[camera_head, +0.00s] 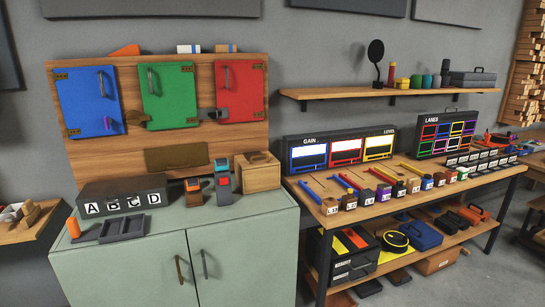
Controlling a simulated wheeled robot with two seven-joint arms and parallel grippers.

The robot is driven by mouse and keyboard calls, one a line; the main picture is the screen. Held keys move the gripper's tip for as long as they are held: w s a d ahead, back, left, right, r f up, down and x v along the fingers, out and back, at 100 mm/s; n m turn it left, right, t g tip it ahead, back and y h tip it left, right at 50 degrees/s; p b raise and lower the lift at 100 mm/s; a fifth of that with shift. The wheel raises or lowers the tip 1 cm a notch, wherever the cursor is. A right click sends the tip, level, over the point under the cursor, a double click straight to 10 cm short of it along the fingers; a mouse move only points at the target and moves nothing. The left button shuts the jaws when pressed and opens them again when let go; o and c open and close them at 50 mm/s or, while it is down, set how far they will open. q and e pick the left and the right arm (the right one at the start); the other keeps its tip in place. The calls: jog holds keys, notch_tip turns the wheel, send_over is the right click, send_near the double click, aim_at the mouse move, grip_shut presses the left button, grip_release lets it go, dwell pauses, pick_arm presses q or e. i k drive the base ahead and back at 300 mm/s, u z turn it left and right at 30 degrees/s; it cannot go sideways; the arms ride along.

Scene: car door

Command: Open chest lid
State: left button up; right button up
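A small wooden box (259,179) with a lid stands at the right end of the green cabinet top, against the wooden board. It is the most chest-like thing in view, and its lid looks closed. A small dark spot shows on its upper part; I cannot tell whether it is a knob or a hole. Neither of my grippers shows in the head view.
A black letter box (122,197) and a grey tray (122,228) lie further left. Blue, green and red doors (241,90) are on the board behind. A crowded workbench (330,217) stands right.

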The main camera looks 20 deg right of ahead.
aim_at(257, 159)
jog(key=z, duration=0.7)
jog(key=i, duration=1.25)
jog(key=u, duration=0.6)
